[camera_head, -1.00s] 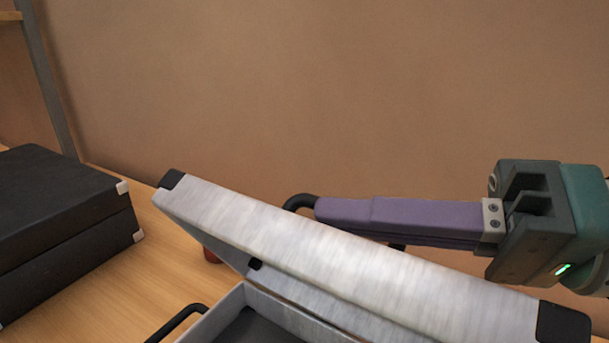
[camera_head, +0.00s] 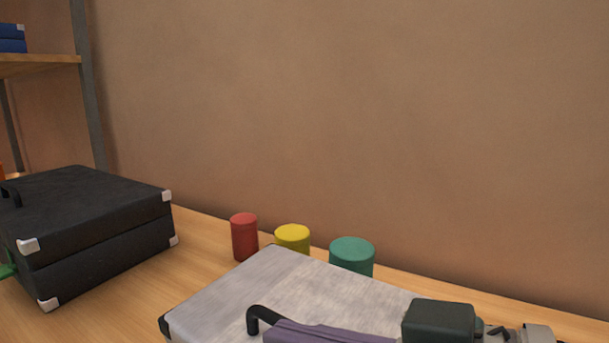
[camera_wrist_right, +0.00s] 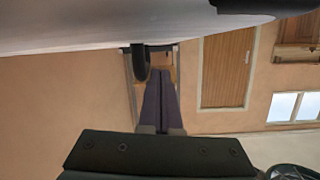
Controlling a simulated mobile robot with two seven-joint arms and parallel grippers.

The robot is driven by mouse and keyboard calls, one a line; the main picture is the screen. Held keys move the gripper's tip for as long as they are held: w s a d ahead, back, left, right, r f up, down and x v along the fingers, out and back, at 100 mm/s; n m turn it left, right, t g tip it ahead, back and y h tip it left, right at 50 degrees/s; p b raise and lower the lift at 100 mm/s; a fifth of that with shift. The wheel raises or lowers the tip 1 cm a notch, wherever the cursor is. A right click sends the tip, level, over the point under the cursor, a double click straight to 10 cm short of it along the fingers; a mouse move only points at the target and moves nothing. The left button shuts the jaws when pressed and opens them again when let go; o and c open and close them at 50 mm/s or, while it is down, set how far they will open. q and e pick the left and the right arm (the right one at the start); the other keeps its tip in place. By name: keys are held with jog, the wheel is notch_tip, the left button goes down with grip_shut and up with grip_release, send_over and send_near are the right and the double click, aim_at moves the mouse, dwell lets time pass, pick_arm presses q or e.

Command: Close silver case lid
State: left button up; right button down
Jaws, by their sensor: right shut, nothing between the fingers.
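The silver case's lid (camera_head: 270,285) lies at the bottom of the head view, its broad top face showing. It looks close to flat; the seam and lower half are below the frame, so I cannot tell whether it is fully shut. Its black handle (camera_head: 262,315) stands at the near edge. My right gripper (camera_head: 278,334) has its purple fingers together and empty, beside the handle at the lid's near side. In the wrist view the shut fingers (camera_wrist_right: 158,85) point toward the black handle (camera_wrist_right: 140,62), with the pale case (camera_wrist_right: 130,25) above. My left gripper is not in view.
A closed black case (camera_head: 90,225) stands on the wooden table at left. Red (camera_head: 244,238), yellow (camera_head: 292,238) and green (camera_head: 352,256) cylinders stand behind the silver case, near the wall. A shelf (camera_head: 40,65) is at upper left.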

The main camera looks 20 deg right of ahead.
jog(key=shift+s+a+f, duration=0.15)
jog(key=shift+f, duration=0.4)
jog(key=shift+s+a+f+b, duration=0.1)
jog(key=shift+f+b, duration=0.05)
jog(key=shift+f, duration=0.3)
jog(key=shift+s+a+f+b, duration=0.1)
jog(key=shift+f+b, duration=0.05)
jog(key=shift+f, duration=0.3)
jog(key=shift+r, duration=0.1)
